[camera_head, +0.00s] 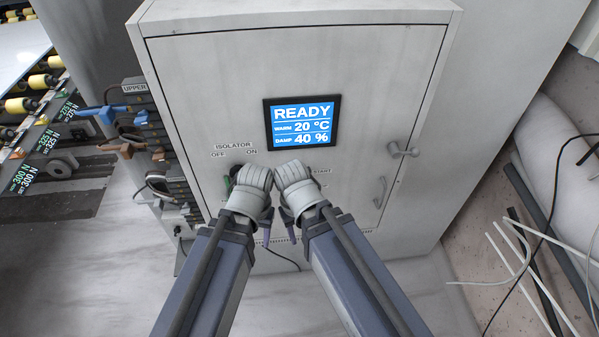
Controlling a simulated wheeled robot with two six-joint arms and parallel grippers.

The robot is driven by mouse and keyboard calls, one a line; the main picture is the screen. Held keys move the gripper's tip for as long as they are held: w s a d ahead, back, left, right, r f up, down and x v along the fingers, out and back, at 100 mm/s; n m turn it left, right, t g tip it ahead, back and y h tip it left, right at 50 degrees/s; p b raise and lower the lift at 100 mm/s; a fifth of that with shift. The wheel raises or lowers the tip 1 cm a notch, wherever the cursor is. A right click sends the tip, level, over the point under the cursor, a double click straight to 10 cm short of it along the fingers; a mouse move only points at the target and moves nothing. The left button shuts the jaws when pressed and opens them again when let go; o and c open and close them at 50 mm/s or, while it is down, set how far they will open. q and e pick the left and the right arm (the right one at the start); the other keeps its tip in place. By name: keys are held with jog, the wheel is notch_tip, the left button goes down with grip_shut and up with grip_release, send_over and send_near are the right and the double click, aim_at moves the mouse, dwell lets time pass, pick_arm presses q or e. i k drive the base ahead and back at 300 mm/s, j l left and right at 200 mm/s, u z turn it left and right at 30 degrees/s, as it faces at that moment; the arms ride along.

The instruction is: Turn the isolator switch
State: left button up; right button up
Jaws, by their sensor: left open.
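The grey cabinet (370,75) fills the middle of the view. Its isolator label (233,147) has OFF on the left and ON on the right. The switch below the label is mostly hidden behind my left gripper (252,178); only a dark edge shows beside it, and I cannot tell which way the switch points. My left gripper is open in front of the switch; I cannot tell whether it touches it. My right gripper (293,176) is close beside it on the right, below the screen and near the START label (322,171). Its fingertips are hidden by its own body.
A blue screen (302,121) reads READY, 20 °C and 40 %. A latch (403,149) and a handle (380,192) are on the door's right side. Cables and blue connectors (108,115) crowd the left side. Loose pipes (530,265) lie at the right.

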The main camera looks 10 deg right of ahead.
aim_at(236, 168)
jog(key=k+j+z, duration=0.25)
jog(key=k, duration=0.2)
jog(key=k+z, duration=0.3)
jog(key=k+j, duration=0.05)
jog(key=k, duration=0.05)
